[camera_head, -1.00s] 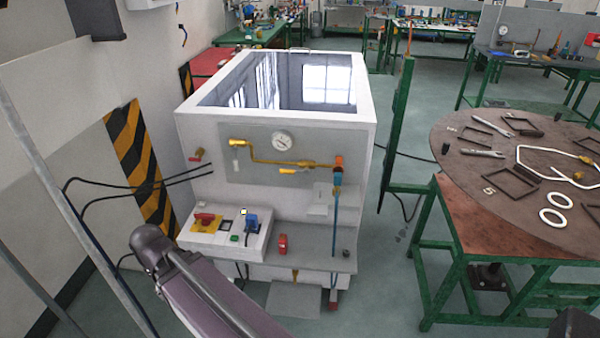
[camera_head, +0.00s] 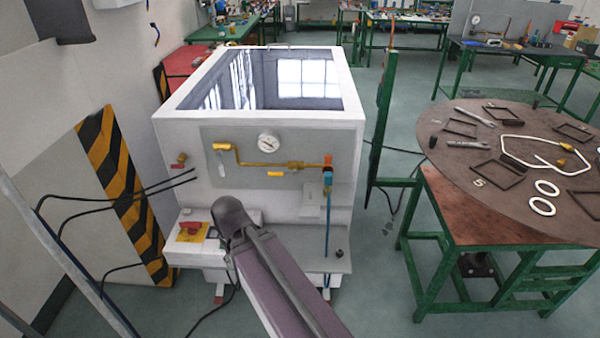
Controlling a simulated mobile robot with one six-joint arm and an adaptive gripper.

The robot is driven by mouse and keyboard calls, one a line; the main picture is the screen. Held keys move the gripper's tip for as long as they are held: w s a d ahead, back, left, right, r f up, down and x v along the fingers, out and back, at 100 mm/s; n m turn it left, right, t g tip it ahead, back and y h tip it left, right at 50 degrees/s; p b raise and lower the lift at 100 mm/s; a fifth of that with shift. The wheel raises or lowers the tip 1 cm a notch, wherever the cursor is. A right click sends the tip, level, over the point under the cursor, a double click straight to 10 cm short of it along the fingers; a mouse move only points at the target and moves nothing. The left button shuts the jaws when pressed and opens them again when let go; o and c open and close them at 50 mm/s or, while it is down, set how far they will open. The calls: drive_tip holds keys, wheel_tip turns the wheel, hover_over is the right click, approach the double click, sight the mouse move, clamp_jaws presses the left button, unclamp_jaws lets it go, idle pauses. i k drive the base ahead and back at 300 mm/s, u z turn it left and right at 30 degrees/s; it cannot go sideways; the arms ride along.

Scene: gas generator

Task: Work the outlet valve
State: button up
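The gas generator is a white cabinet (camera_head: 182,140) with a dark glossy top. Brass pipework (camera_head: 260,163) runs across its grey front panel below a round gauge (camera_head: 268,143). A yellow valve handle (camera_head: 222,146) is at the pipe's left end. Another yellow handle (camera_head: 275,174) lies level below the pipe. An orange fitting (camera_head: 328,159) tops a blue fitting and hose (camera_head: 327,205) at the right end. A red-handled valve (camera_head: 180,158) is on the left. I cannot tell which is the outlet valve. My arm crosses the lower front; my gripper is not visible.
Black cables (camera_head: 110,196) enter from the left. A round table (camera_head: 465,205) with frames and tools stands right, beside a green post (camera_head: 378,120). Floor shows between them.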

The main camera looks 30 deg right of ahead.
sight(281, 173)
drive_tip(key=z, duration=0.7)
drive_tip(key=i, duration=0.55)
drive_tip(key=k, duration=0.75)
drive_tip(key=u, duration=0.05)
